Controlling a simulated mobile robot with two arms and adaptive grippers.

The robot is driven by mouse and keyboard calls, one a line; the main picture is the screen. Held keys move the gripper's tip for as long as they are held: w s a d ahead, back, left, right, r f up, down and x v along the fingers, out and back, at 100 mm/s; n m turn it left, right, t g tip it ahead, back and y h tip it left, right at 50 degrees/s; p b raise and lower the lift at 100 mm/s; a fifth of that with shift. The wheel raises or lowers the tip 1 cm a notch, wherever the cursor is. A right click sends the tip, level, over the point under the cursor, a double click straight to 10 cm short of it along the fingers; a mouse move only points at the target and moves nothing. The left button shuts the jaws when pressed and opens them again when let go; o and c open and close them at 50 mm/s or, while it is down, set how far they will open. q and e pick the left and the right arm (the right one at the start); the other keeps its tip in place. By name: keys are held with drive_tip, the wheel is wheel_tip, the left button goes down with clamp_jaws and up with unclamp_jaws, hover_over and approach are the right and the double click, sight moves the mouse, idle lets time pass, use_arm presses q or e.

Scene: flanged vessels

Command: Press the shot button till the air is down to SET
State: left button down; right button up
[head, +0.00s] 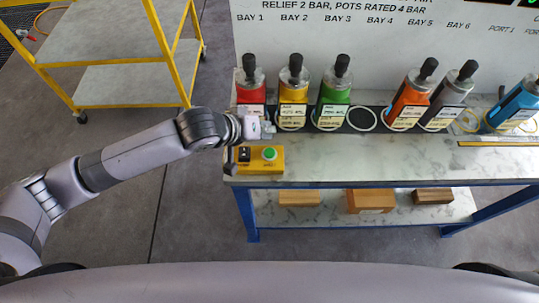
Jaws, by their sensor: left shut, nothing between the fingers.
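A yellow control box (262,168) sits at the left front end of the bench. It carries a round green button (269,153) on the right and a black part (244,154) on the left. My left gripper (268,131) is shut and empty, just behind the box and in front of the red vessel (251,95). It appears apart from the green button; its height above the bench is hard to tell. My right gripper is out of view.
Yellow (293,88), green (333,90), orange (411,95) and grey (450,97) vessels stand along the bench (370,160). A blue vessel (515,105) leans at the right. An empty ring (362,119) lies between green and orange. A yellow-framed cart (125,85) stands back left.

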use_arm(q)
drive_tip(key=b, duration=0.3)
hover_over(267, 150)
wheel_tip(267, 150, down, 5)
drive_tip(key=shift+s+r, duration=0.1)
drive_tip(key=shift+r, duration=0.05)
drive_tip(key=shift+f+b, duration=0.3)
drive_tip(key=shift+f, duration=0.1)
idle(0.6)
drive_tip(key=shift+f, duration=0.4)
